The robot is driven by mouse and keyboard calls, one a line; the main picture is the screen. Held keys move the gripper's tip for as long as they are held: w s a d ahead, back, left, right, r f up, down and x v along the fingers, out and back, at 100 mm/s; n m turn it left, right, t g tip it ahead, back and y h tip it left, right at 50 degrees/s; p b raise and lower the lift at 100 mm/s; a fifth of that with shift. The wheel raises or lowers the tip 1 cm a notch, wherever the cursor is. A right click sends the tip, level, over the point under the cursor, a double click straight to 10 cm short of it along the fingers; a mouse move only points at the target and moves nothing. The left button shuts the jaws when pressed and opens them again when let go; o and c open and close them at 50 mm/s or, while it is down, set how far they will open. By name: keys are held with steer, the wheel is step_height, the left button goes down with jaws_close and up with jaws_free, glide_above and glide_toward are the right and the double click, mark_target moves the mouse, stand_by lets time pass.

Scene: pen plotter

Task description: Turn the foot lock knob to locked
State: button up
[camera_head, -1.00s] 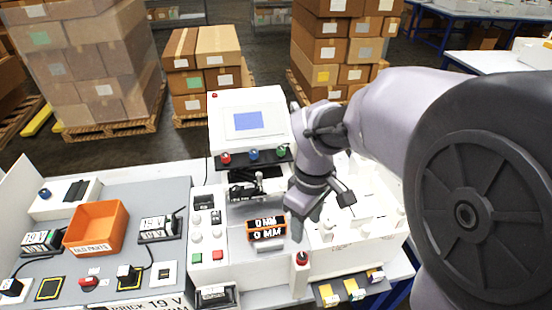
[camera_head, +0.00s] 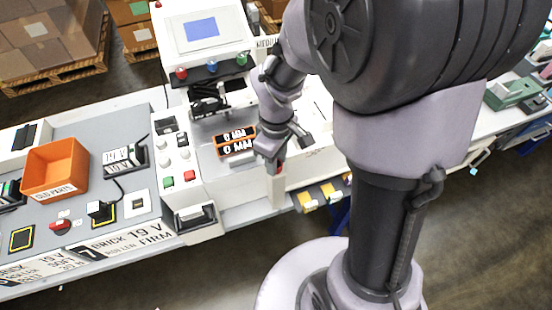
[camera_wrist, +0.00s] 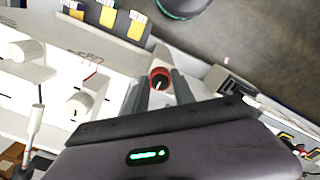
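The foot lock knob seems to be the red knob (camera_head: 280,168) on top of a white post at the machine's front edge; no lettering for it is readable. My gripper (camera_head: 273,158) points down right at this knob and partly hides it in the head view. In the wrist view the red knob (camera_wrist: 160,73) has a dark centre with a light mark and shows between the two grey fingers (camera_wrist: 160,86). The fingers are apart, one on each side of it. I cannot tell whether they touch it.
White knobs (camera_wrist: 79,103) rise from the machine top in the wrist view. Yellow tags (camera_head: 307,201) line the front edge. An orange bin (camera_head: 55,168) sits further left.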

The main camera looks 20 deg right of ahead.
jaws_close()
steer(key=shift+m, duration=0.3)
steer(key=m, duration=0.3)
steer(key=shift+m+b, duration=0.3)
steer(key=shift+m, duration=0.1)
steer(key=m, duration=0.3)
steer(key=shift+m+b, duration=0.3)
steer(key=m+b, duration=0.1)
steer(key=m, duration=0.4)
steer(key=shift+m+b, duration=0.7)
steer(key=shift+m, duration=1.8)
